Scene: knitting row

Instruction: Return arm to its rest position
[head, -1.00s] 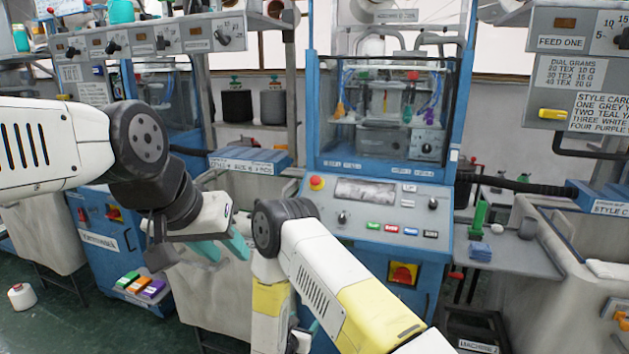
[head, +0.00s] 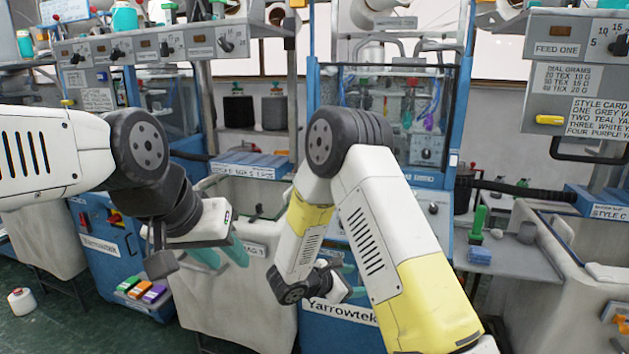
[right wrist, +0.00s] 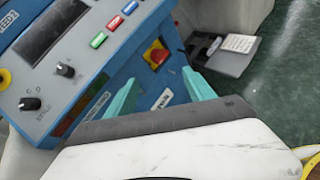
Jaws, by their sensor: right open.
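My right arm stands bent in the middle of the head view, with its white and yellow links in front of the blue machine (head: 325,90). My right gripper (right wrist: 160,92) shows in the right wrist view with its two teal fingers wide apart and nothing between them. In the head view it is partly hidden behind the arm (head: 345,280), low in front of the machine. My left gripper (head: 222,254) hangs at the left of the head view, its teal fingers apart and empty, in front of a pale bin.
The machine's control panel (right wrist: 85,55) with knobs, coloured buttons and a red-on-yellow switch (right wrist: 156,54) lies close to my right gripper. A grey side table (head: 520,262) with a green item (head: 478,222) stands right. A white cone (head: 21,300) stands on the floor.

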